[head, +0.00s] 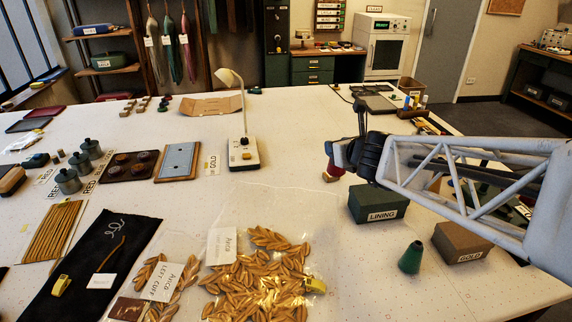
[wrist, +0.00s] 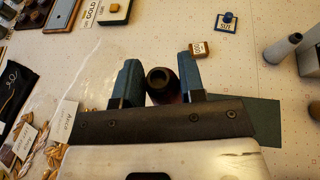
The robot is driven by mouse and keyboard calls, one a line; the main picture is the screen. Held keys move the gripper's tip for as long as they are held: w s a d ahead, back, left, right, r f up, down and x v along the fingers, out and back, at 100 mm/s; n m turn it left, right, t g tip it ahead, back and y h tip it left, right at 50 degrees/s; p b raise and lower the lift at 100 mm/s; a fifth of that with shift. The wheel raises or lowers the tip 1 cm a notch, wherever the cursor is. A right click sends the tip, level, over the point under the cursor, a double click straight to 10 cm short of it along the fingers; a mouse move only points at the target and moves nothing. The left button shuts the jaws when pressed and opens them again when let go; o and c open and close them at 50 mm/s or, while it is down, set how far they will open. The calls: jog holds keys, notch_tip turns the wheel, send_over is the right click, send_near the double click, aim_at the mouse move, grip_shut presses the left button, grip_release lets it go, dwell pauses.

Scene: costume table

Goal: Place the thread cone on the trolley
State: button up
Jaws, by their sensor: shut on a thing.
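My gripper (head: 346,152) hangs over the right half of the table, to the left of my arm. In the wrist view its two blue-grey fingers (wrist: 160,88) are closed on the thread cone (wrist: 158,77), which is dark with a round hole in its top. In the head view a red part of the cone (head: 340,157) shows beside the dark fingers. I cannot make out a trolley in either view.
A green LINING box (head: 374,206), a brown GOLD box (head: 461,243) and a green cone (head: 411,258) stand below my arm. A small tan block (wrist: 197,50) is near the fingers. A lamp (head: 240,125) stands left. The table middle is mostly clear.

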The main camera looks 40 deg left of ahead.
jog(key=s+a+n+g+y, duration=0.1)
jog(key=s+a+n+g, duration=0.2)
jog(key=s, duration=0.9)
jog(key=s+a+f+n+g, duration=0.1)
jog(key=s+a+n+g, duration=0.25)
jog(key=s, duration=0.95)
jog(key=s+a+n+g+y, duration=0.15)
jog(key=s+a+g, duration=0.25)
jog(key=s, duration=0.8)
notch_tip(320, 180, down, 9)
jog(key=shift+d+r, duration=0.2)
jog(key=shift+t, duration=0.25)
jog(key=shift+a, duration=0.15)
jog(key=w+a, duration=0.2)
jog(key=a, duration=0.5)
jog(key=w+a+f, duration=0.1)
jog(key=w+a, duration=0.2)
jog(key=a, duration=0.4)
jog(key=shift+w+a+f, duration=0.25)
jog(key=shift+a, duration=0.15)
jog(key=shift+f, duration=1.7)
